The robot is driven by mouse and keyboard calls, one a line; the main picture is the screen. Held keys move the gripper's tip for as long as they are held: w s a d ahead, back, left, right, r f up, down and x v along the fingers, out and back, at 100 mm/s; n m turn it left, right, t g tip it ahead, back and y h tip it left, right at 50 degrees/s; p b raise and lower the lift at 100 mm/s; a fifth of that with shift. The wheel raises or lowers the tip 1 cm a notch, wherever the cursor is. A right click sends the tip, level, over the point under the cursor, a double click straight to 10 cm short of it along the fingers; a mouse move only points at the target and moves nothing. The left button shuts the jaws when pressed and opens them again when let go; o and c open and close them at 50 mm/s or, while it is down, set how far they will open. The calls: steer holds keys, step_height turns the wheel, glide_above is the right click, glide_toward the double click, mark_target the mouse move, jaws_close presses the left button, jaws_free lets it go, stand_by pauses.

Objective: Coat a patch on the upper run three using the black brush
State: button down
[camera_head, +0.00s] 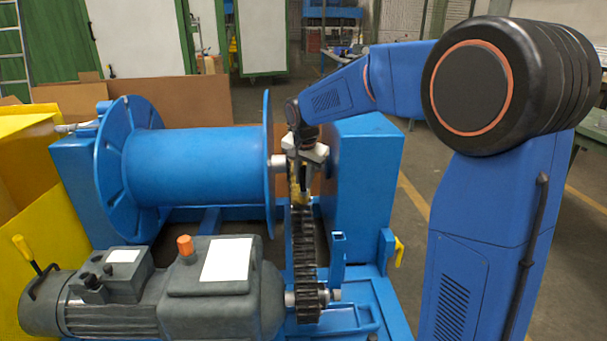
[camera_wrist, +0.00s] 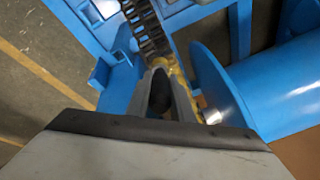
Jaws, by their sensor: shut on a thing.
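The chain (camera_head: 304,245) runs from the small sprocket (camera_head: 308,302) by the motor back toward the drum; its dark links also show in the wrist view (camera_wrist: 147,28). My gripper (camera_head: 302,190) is over the far part of the chain, pointing down. In the wrist view my gripper (camera_wrist: 163,72) is shut on a dark thing, apparently the black brush (camera_wrist: 158,98), between its fingers. The brush's tip is hidden, so I cannot tell whether it touches the links. Yellow-brown colour shows along the chain beside the fingers. I cannot make out the run's marking.
The blue drum (camera_head: 195,165) with its flange (camera_head: 269,165) stands close left of my gripper. A blue housing (camera_head: 365,175) stands to the right. The grey motor (camera_head: 215,285) and a blue upright bracket (camera_head: 338,260) flank the near chain. Open floor lies to the right.

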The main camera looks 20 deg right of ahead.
steer(key=shift+s+a+f, duration=0.1)
steer(key=shift+s+f, duration=0.25)
steer(key=shift+s, duration=0.2)
steer(key=shift+w+a, duration=0.15)
steer(key=shift+a, duration=0.3)
steer(key=w+d+r, duration=0.2)
steer(key=w+r, duration=0.8)
steer(key=w, duration=0.3)
steer(key=shift+w+d+r, duration=0.15)
steer(key=shift+d+r, duration=0.2)
steer(key=shift+r, duration=0.05)
stand_by(1.1)
steer(key=shift+s+a+f, duration=0.15)
steer(key=shift+s+f, duration=0.45)
steer(key=shift+s, duration=0.1)
steer(key=shift+s+a+f, duration=0.15)
steer(key=shift+s+f, duration=0.4)
steer(key=shift+s, duration=0.1)
steer(key=shift+s, duration=0.1)
steer(key=shift+s+a+f, duration=0.35)
steer(key=shift+s+f, duration=1.1)
steer(key=shift+s, duration=0.3)
steer(key=shift+s+a+f, duration=0.3)
steer(key=shift+s+f, duration=1.15)
steer(key=shift+s, duration=0.25)
steer(key=shift+s+a+f, duration=0.35)
steer(key=shift+s+f, duration=1.1)
steer(key=shift+s, duration=0.3)
